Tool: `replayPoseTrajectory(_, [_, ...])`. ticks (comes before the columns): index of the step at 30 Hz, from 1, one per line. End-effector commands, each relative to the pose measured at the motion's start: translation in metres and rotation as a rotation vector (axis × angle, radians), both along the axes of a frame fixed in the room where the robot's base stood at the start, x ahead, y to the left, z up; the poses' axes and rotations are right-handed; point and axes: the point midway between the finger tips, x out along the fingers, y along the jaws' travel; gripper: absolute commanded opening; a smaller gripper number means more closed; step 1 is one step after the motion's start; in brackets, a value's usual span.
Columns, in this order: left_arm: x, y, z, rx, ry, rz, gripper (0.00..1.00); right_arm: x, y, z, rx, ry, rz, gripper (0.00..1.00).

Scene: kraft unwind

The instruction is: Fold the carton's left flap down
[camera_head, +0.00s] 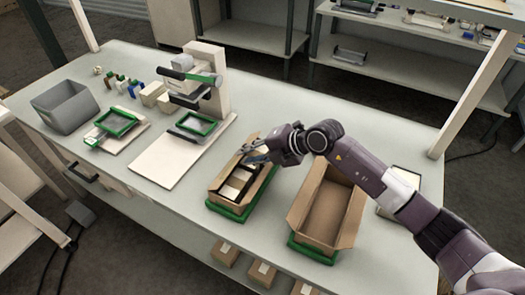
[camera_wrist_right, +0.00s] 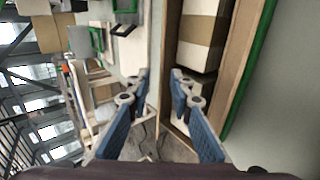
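A brown carton (camera_head: 265,182) with dark and pale items inside sits in a green holder (camera_head: 228,211) at the middle of the table. Its top is open. It also shows in the wrist view (camera_wrist_right: 233,62). My right gripper (camera_head: 254,150) is at the carton's far end, over or close to its rim. In the wrist view the two blue-padded fingers (camera_wrist_right: 158,82) are spread apart. A thin brown carton edge runs up between or just below them; I cannot tell whether they touch it. The left flap is hard to separate from the side wall. My left gripper is not in view.
A second carton (camera_head: 326,205), open and empty, stands on a green base (camera_head: 312,253) to the right, under my right arm. A white press-like stand (camera_head: 208,95), a green-framed tray (camera_head: 117,123) and a grey bin (camera_head: 66,106) are to the left. The front-left table is clear.

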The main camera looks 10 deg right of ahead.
Motion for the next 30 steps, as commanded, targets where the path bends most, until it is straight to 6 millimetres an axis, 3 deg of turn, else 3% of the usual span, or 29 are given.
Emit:
replayPoseTrajectory(9, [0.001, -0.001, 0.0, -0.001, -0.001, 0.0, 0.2, -0.029, -0.041, 0.039, -0.003, 0.001, -0.002, 0.2])
replayPoseTrajectory(23, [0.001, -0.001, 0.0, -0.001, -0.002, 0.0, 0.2, -0.037, -0.051, 0.051, 0.0, 0.001, -0.001, 0.2])
replayPoseTrajectory(28, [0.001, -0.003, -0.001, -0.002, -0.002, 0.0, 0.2, -0.042, -0.053, 0.048, 0.022, 0.031, -0.003, 0.03])
replayPoseTrajectory(30, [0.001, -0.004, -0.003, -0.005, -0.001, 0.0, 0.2, -0.05, -0.054, 0.044, 0.062, 0.081, -0.007, 0.0])
